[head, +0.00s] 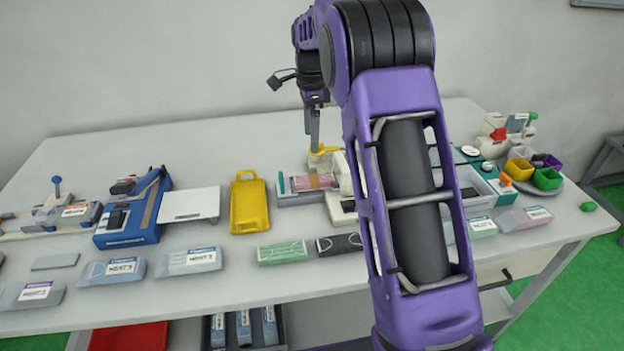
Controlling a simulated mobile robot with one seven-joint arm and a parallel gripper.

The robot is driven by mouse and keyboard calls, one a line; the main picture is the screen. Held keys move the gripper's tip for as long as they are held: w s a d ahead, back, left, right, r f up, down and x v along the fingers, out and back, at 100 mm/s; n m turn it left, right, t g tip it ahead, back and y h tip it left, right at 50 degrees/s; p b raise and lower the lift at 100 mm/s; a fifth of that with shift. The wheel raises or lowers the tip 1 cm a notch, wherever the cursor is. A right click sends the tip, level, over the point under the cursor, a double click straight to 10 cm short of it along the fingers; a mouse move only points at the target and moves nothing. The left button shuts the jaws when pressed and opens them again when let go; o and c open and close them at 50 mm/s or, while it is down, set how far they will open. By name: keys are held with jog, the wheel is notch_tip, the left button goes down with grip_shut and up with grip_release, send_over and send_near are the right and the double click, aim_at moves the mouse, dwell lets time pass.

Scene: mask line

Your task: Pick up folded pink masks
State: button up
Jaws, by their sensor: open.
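A stack of folded pink masks (312,181) lies in a grey tray (288,198) near the middle of the white table. My gripper (313,138) points down behind the tray, close to a yellow piece on a small machine. It is seen edge-on and small, with its jaws open and no mask visible in them. I cannot tell its exact height above the table. My own purple arm hides part of the table right of the tray.
A yellow tray (249,205) stands left of the masks. A green mask pack (282,253) and a black one (339,244) lie in front. A blue machine (135,215) stands at left; coloured bins (546,179) stand at right.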

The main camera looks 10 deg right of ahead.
send_over(314, 178)
jog(key=f, duration=0.7)
jog(key=shift+a+f, duration=0.35)
jog(key=f, duration=0.3)
jog(key=f+b, duration=0.1)
jog(key=f, duration=0.1)
jog(key=shift+d, duration=0.25)
grip_shut()
